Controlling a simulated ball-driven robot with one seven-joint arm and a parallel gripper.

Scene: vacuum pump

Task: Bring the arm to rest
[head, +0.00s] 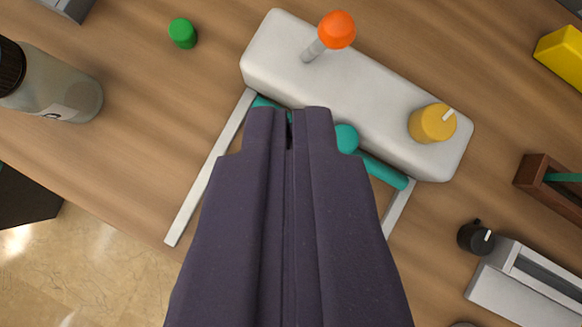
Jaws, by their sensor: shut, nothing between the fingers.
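My gripper (289,118) reaches up from the bottom of the head view, with its two dark purple fingers together and nothing between them. Its fingertips lie in front of a teal bar (383,171) and close to the near edge of a white block (365,100). The block carries an orange ball-topped lever (336,30) and a yellow knob (432,123) with a white mark. A teal round piece (346,138) shows just right of the fingertips. The fingers hide the middle of the bar; I cannot tell whether they touch it.
Two pale rails (208,170) run from the block toward me. A bottle (55,92) lies left, with a green button (183,33) nearby. At right are a yellow block (562,55), a brown holder (545,185), a black knob (475,238) and a grey unit (530,290). The table edge is lower left.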

